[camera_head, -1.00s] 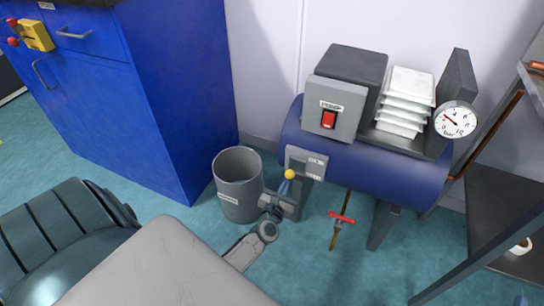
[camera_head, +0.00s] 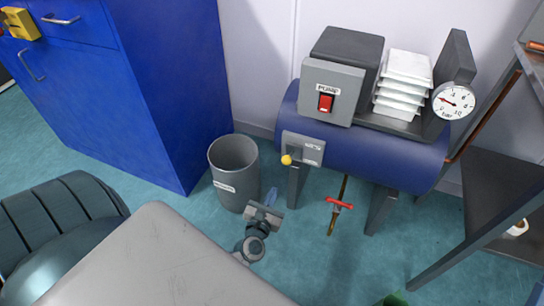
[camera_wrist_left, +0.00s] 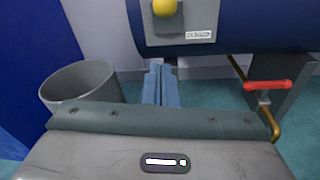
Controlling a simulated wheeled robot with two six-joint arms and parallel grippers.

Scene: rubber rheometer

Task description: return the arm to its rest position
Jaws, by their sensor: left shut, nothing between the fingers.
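My left gripper (camera_head: 271,196) has blue fingers and is shut and empty. It hangs in front of the air compressor, just right of the grey bin. In the left wrist view its fingers (camera_wrist_left: 162,85) lie together below the compressor's panel, apart from the yellow knob (camera_wrist_left: 164,8). In the head view, the yellow knob (camera_head: 286,160) sits on the left of a small grey panel (camera_head: 310,148) on the blue tank (camera_head: 385,160). My right gripper does not show.
A grey bin (camera_head: 233,170) stands left of the gripper, and a blue cabinet (camera_head: 165,90) behind it. A red-handled valve (camera_head: 339,204) hangs below the tank. A dark rack (camera_head: 490,190) stands at the right.

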